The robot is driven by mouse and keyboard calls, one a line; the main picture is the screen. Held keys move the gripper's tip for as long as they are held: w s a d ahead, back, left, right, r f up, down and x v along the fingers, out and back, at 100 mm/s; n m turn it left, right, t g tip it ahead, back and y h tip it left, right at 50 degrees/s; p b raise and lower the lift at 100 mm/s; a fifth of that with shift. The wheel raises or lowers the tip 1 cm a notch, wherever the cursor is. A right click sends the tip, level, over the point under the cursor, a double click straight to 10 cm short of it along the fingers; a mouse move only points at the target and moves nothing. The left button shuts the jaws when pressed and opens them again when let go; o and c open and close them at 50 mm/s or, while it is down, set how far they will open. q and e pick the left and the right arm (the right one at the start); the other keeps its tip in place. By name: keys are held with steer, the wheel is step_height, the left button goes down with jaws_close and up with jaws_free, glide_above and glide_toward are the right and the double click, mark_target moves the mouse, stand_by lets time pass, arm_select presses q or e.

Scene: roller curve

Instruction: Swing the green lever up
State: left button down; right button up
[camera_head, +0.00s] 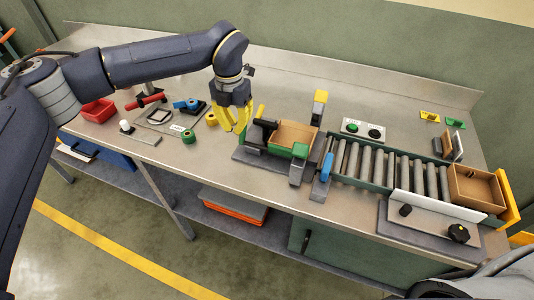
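A green-topped piece (300,150), which looks like the green lever, stands on a grey block at the front right corner of a cardboard box. The box (290,135) sits in a dark fixture (248,158) left of the rollers. My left gripper (236,127) has yellow fingers pointing down, left of the fixture and close to a black handle (262,111). Its fingers look apart with nothing between them, and it is clear of the green piece. My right gripper is out of view.
A roller conveyor (375,165) runs right to a second cardboard box (476,190). A yellow-topped post (320,97) and a blue lever (327,167) flank its left end. A button box (363,130) stands behind. Small tools and a red bin (98,111) lie at left.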

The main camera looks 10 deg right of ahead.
arm_select(q)
steer(key=shift+s+a+r, duration=0.1)
steer(key=shift+s+r, duration=0.05)
steer(key=shift+r, duration=0.85)
steer(key=shift+s+a+r, duration=0.1)
steer(key=shift+r, duration=0.85)
